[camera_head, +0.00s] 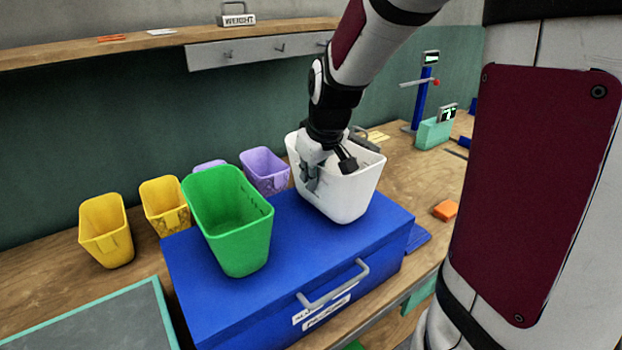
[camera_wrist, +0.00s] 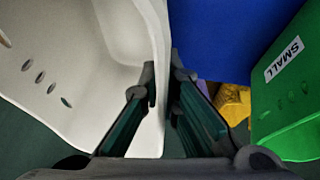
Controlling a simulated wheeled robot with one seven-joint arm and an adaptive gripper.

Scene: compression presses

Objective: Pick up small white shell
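The small white shell (camera_head: 345,196) is an open, bin-shaped container standing upright on the right part of a blue box top in the head view. My gripper (camera_head: 318,168) points down at the shell's left rim. In the wrist view the shell (camera_wrist: 95,60) fills the left side, with oval holes in its wall. There my gripper (camera_wrist: 163,80) has one finger inside the shell and one outside. The fingertips are close together with the shell's wall between them, so it looks shut on the wall. The shell's bottom seems to rest on the blue box.
The blue box (camera_head: 300,262) has a grey front handle. A green shell (camera_head: 232,225) stands on it to the left; its label reads SMALL in the wrist view (camera_wrist: 284,60). Yellow (camera_head: 106,232) and purple (camera_head: 265,170) shells stand behind. An orange block (camera_head: 445,210) lies right.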

